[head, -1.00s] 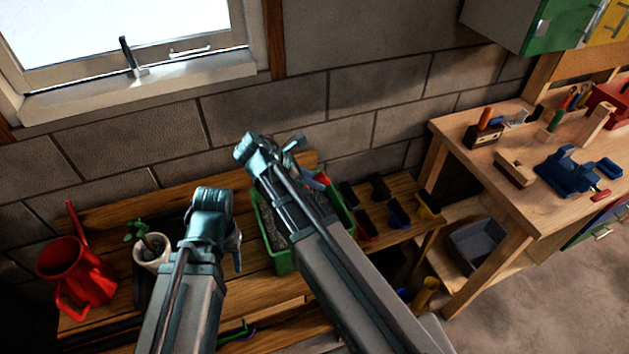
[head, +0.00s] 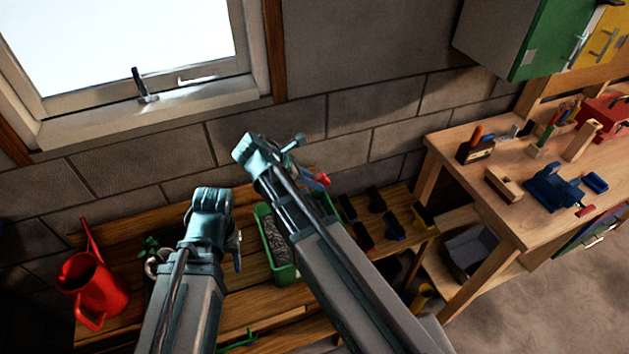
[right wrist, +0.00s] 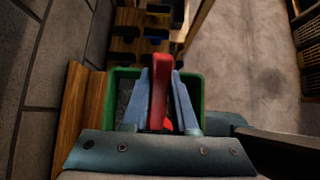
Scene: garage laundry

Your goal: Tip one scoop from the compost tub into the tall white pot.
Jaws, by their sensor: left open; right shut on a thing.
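The green compost tub (head: 285,274) stands on the wooden staging, with dark grey compost (head: 272,238) in it. It also shows in the right wrist view (right wrist: 193,84). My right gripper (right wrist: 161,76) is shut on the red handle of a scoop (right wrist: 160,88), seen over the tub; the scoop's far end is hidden. A red part of the scoop (head: 321,180) shows beside my right arm in the head view. A pale pot (head: 155,264) with a seedling is left of the tub, mostly hidden by my left arm. My left gripper (head: 238,250) is open, largely hidden behind its arm.
A red watering can (head: 93,287) stands at the left of the staging. Several small dark and coloured trays (head: 394,226) lie right of the tub. A workbench (head: 480,185) with tools is at the right. A block wall and window are behind.

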